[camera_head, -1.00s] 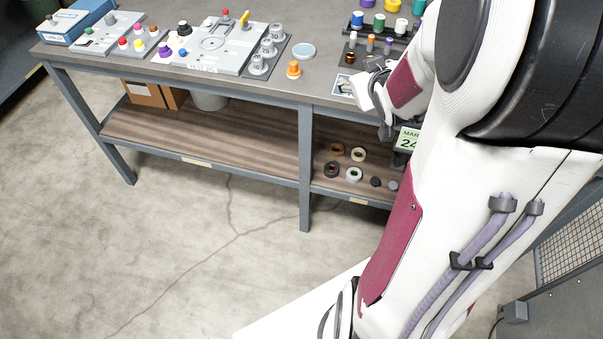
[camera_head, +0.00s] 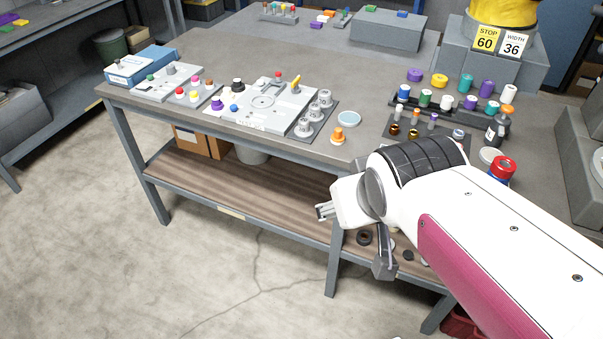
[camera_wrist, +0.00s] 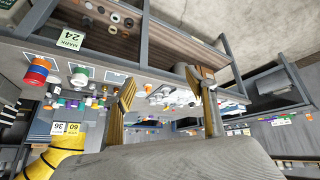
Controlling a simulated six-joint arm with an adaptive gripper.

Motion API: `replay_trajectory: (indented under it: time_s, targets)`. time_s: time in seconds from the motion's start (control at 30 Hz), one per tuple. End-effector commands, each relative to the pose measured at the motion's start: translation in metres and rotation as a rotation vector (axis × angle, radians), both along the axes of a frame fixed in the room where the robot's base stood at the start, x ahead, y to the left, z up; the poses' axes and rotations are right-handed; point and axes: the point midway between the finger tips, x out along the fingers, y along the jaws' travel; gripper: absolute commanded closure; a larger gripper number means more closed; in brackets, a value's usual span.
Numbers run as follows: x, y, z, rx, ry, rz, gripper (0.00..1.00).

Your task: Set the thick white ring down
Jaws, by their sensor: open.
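My gripper (camera_wrist: 159,78) shows in the wrist view with its two yellowish fingers well apart and nothing between them. In the head view the arm reaches over the front edge of the table, and its fingertips are hard to make out. I cannot single out a thick white ring for certain. A pale ring (camera_wrist: 101,9) lies among other rings on the lower shelf in the wrist view, apart from my gripper.
The table (camera_head: 240,155) carries a grey fixture plate (camera_head: 262,104), a light blue disc (camera_head: 349,119), an orange knob (camera_head: 338,136) and several coloured caps. A dark ring (camera_head: 364,238) lies on the lower shelf (camera_head: 240,190).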

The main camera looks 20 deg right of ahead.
Motion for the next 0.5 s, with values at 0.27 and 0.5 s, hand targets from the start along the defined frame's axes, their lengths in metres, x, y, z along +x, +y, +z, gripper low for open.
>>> replay_trajectory:
  time_s: [0.27, 0.5]
  targets:
    - [-0.055, 0.047, 0.003, 0.079, 0.083, 0.081, 0.44]
    - [-0.071, 0.059, 0.003, 0.101, 0.113, 0.104, 0.44]
